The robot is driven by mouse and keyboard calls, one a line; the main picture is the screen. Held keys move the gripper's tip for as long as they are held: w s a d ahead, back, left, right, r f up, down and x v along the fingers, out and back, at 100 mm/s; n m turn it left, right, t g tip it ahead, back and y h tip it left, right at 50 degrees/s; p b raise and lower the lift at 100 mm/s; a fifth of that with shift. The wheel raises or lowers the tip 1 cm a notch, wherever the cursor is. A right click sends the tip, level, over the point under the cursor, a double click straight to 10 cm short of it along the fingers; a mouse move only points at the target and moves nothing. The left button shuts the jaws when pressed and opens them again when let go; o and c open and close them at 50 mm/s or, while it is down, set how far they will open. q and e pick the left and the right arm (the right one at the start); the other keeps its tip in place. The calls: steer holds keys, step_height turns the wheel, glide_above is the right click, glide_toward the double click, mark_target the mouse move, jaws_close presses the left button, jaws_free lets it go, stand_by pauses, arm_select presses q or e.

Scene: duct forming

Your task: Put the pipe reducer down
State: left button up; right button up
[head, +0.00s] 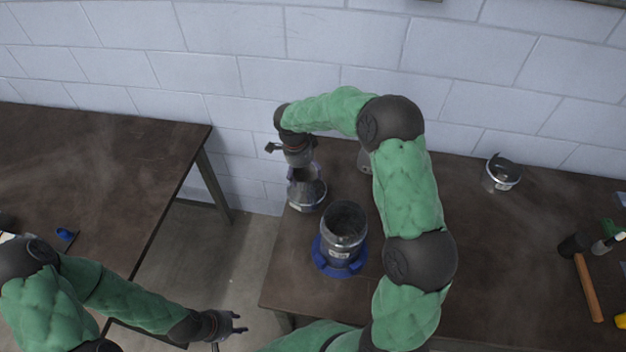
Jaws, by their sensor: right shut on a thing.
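The pipe reducer (308,197), a silvery metal piece, is at the back left edge of the right table. My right gripper (302,174) reaches down over it from above and is shut on it. I cannot tell whether its underside touches the table. My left gripper (240,322) is low in the picture, over the gap between the tables. Its fingers are apart and nothing is between them.
A metal duct cylinder (343,232) stands in a blue ring base (340,262) just in front of the reducer. Another silvery fitting (501,174) stands at the back right. A hammer (588,288) lies at the right. The table (500,255) between is clear.

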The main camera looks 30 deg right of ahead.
steer(key=shift+f, duration=3.05)
steer(key=shift+f, duration=0.1)
steer(key=o, duration=1.6)
steer(key=shift+o, duration=0.2)
step_height(320, 180, up, 12)
steer(key=a, duration=0.1)
steer(key=shift+w+a, duration=0.2)
steer(key=shift+a, duration=0.2)
